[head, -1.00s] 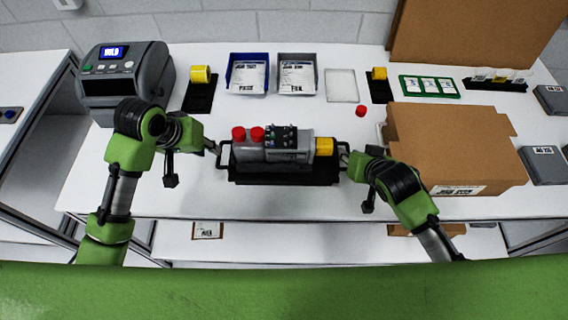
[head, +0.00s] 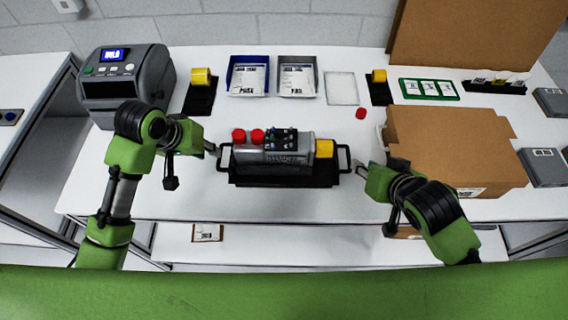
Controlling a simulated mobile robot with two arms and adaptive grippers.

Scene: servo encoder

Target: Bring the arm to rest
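A grey servo encoder unit (head: 290,148) with two red caps and a yellow end lies in a black handled tray (head: 285,180) at the middle of the white table. My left gripper (head: 214,150) is at the tray's left handle; whether it is shut on the handle is too small to tell. My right gripper (head: 358,167) is just right of the tray's right handle, apart from it, with its fingers apart and nothing between them.
A cardboard box (head: 450,145) stands close behind my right arm. A label printer (head: 125,80) is at the back left. Blue (head: 247,76) and grey (head: 297,76) bins stand at the back. A red cap (head: 360,113) lies loose. The table front is clear.

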